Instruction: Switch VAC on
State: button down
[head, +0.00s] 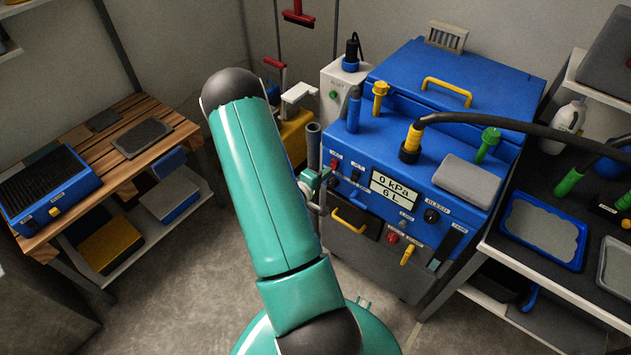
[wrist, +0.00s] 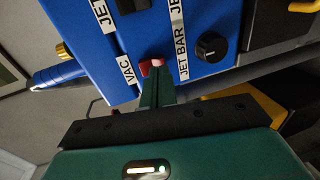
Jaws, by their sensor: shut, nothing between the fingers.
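The blue machine (head: 408,215) stands at the centre right in the head view, and its display (head: 394,190) reads 0 kPa and 6 L. In the wrist view a small red VAC switch (wrist: 145,68) sits beside the VAC label (wrist: 127,70) on the blue panel. My gripper (wrist: 157,76) is shut and empty, its narrow fingertips right at the red switch and partly covering it. I cannot tell whether they touch it or which way it is tipped. In the head view my gripper (head: 316,186) is at the panel's left edge, partly behind my arm.
A black knob (wrist: 210,47) and the JET BAR label (wrist: 183,55) are just right of my fingertips. A black switch (wrist: 135,4) is above. A yellow handle (head: 350,222) juts out below the panel. A wooden bench (head: 150,150) stands left; floor between is clear.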

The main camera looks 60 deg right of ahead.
jog(key=shift+s+d+f, duration=0.1)
jog(key=shift+d+f, duration=0.05)
jog(key=shift+d, duration=0.4)
